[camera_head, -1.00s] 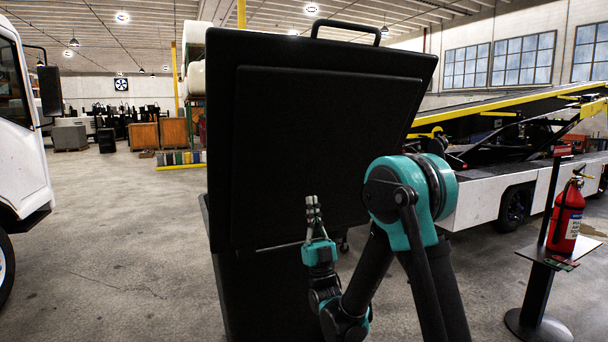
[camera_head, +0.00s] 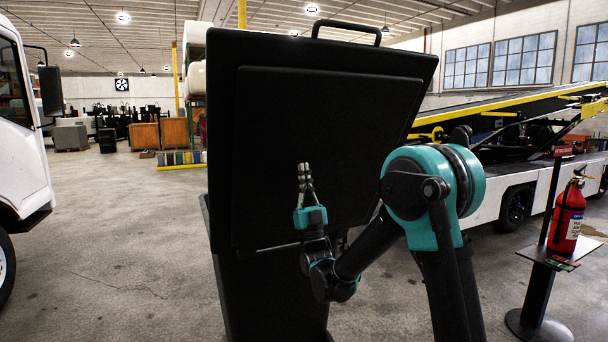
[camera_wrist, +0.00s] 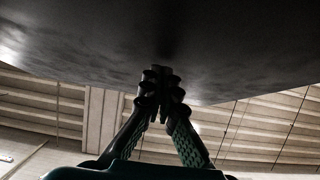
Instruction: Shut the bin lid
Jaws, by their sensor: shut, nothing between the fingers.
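The black bin lid (camera_head: 320,150) stands raised and open, with a bar handle (camera_head: 346,29) on its upper edge. The dark bin body (camera_head: 262,300) is below it. My gripper (camera_head: 304,168) points up in front of the lid's lower middle, with its fingers together and nothing between them. In the wrist view the shut fingers (camera_wrist: 161,72) reach up towards a dark, flat surface (camera_wrist: 170,40), which looks like the lid. I cannot tell whether the fingertips touch it.
A belt loader (camera_head: 490,200) is behind, and a white vehicle (camera_head: 22,130) stands at the left. The floor (camera_head: 120,240) left of the bin is clear.

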